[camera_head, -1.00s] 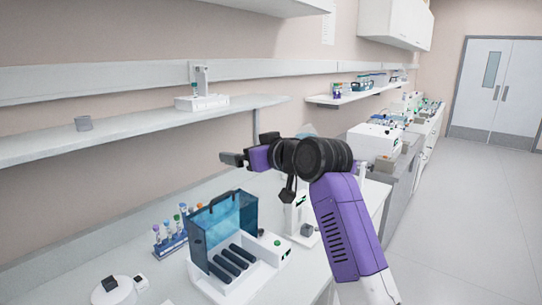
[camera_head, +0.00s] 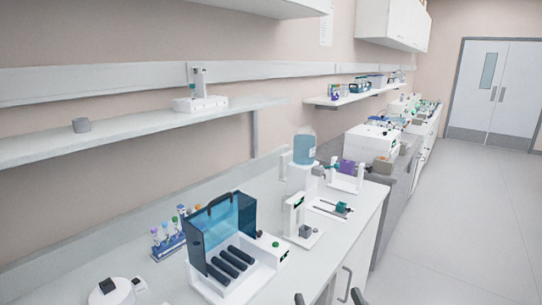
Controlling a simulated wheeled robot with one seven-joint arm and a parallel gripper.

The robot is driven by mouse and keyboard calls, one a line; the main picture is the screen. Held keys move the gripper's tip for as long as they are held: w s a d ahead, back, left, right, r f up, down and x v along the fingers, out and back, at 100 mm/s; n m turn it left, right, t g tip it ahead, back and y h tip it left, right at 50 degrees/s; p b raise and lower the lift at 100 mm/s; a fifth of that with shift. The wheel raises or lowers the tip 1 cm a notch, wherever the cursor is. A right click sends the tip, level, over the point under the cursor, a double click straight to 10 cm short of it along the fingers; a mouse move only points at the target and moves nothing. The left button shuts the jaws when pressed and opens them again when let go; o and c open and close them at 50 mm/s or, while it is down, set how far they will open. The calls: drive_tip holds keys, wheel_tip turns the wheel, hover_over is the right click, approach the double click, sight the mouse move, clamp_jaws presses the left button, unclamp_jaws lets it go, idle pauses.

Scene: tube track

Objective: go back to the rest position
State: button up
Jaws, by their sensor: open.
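My gripper (camera_head: 328,297) shows only as two dark fingertips at the bottom edge of the head view. The tips are apart, with nothing seen between them. They are in front of the bench's front side, low and near me. The rest of my arm is out of view.
The white bench (camera_head: 345,235) holds a device with a blue clear cover (camera_head: 222,232), a tube rack (camera_head: 172,243), a small white stand (camera_head: 297,222) and a blue-topped container (camera_head: 304,148). A shelf (camera_head: 130,131) runs above. The floor (camera_head: 470,215) at right is clear.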

drive_tip(key=s+d+f+g+h, duration=0.1)
drive_tip(key=s+d+f, duration=0.1)
drive_tip(key=s, duration=1)
drive_tip(key=s+d+f+g+h, duration=0.1)
drive_tip(key=s+d+f+g, duration=0.1)
drive_tip(key=s, duration=1.1)
drive_tip(key=s+d+f+g+h, duration=0.1)
drive_tip(key=s+d+f, duration=0.2)
drive_tip(key=s, duration=0.9)
drive_tip(key=shift+s+d+f+g, duration=0.2)
drive_tip(key=shift+s+d+g, duration=0.15)
drive_tip(key=shift+d, duration=0.35)
